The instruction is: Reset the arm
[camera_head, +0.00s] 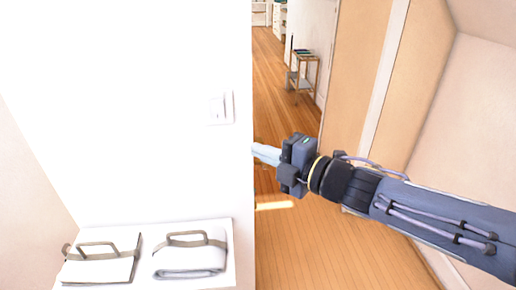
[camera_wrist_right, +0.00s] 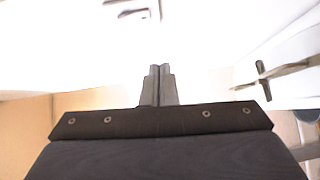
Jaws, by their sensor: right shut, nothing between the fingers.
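My right arm comes in from the right in the head view. Its gripper (camera_head: 265,154) points left, and its tip ends at the edge of the white wall. In the right wrist view the two fingers of my right gripper (camera_wrist_right: 158,70) are together, with nothing between them. My left gripper is not in the head view.
A white surface (camera_head: 143,284) at lower left bears two folded white bundles (camera_head: 100,268) (camera_head: 190,262) with straps and handles. A light switch (camera_head: 221,108) is on the white wall (camera_head: 130,120). A small shelf rack (camera_head: 302,75) stands farther back on the wooden floor (camera_head: 310,240).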

